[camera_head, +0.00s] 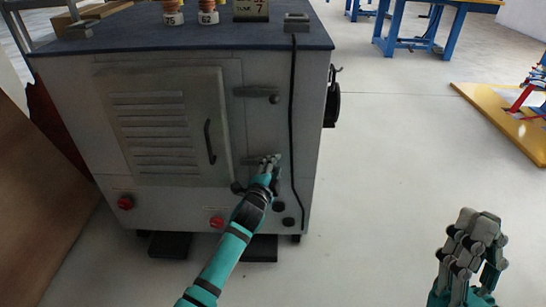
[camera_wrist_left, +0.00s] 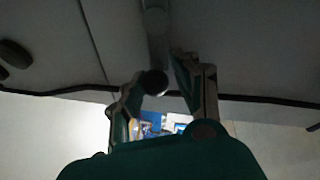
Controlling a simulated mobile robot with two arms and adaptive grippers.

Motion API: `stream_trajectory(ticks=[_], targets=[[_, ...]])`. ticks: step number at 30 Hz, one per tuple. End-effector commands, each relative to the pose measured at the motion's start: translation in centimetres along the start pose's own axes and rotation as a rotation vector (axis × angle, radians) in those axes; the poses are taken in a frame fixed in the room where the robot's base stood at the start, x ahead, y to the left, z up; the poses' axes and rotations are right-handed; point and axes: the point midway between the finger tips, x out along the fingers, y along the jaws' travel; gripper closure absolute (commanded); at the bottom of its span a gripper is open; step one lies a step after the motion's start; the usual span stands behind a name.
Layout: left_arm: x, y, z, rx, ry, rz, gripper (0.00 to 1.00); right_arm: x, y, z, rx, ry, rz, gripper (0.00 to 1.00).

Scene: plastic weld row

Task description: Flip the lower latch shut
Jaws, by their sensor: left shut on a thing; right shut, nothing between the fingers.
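The cabinet (camera_head: 170,70) is a grey machine with a louvred door (camera_head: 165,115) on its front. The upper latch (camera_head: 255,91) is a dark horizontal bar right of the door. The lower latch (camera_head: 247,161) sits below it, largely hidden behind my left gripper (camera_head: 269,163). In the left wrist view, the dark round knob end (camera_wrist_left: 153,83) of the latch handle shows between the fingers of my left gripper (camera_wrist_left: 160,78), which is shut on it. My right gripper (camera_head: 478,225) is shut and empty, away from the cabinet at the lower right.
A black cable (camera_head: 292,120) hangs down the cabinet front just right of the latches. Red buttons (camera_head: 217,222) and dark round fittings (camera_head: 289,222) sit low on the front. Open floor (camera_head: 390,170) lies to the right, with a yellow platform (camera_head: 490,105) beyond.

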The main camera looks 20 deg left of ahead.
Motion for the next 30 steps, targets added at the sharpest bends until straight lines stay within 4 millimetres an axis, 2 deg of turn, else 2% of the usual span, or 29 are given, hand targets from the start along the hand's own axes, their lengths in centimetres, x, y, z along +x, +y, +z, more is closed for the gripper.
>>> stream_trajectory(ticks=[3,9,14,22,23,27,30], targets=[[-0.1,0.7,0.2,0.047,-0.016,0.026,1.0,0.2,0.3,2.7,-0.009,-0.159,0.004,1.0],[-0.1,1.2,0.5,0.12,-0.031,0.044,1.0,-0.5,0.8,6.2,-0.02,-0.361,0.011,1.0],[-0.1,1.5,0.6,0.144,-0.037,0.051,1.0,-1.0,0.9,7.2,-0.023,-0.422,0.013,1.0],[-0.1,1.7,0.7,0.144,-0.038,0.053,1.0,-1.1,0.9,7.3,-0.023,-0.425,0.013,1.0],[-0.1,1.7,0.7,0.143,-0.038,0.053,0.69,-1.1,0.9,7.3,-0.023,-0.425,0.013,1.0],[-0.1,1.6,0.7,0.143,-0.038,0.052,0.51,-1.1,0.9,7.3,-0.023,-0.424,0.013,1.0],[0.0,1.4,0.6,0.144,-0.036,0.048,0.51,-1.1,0.9,7.3,-0.023,-0.424,0.013,1.0]])
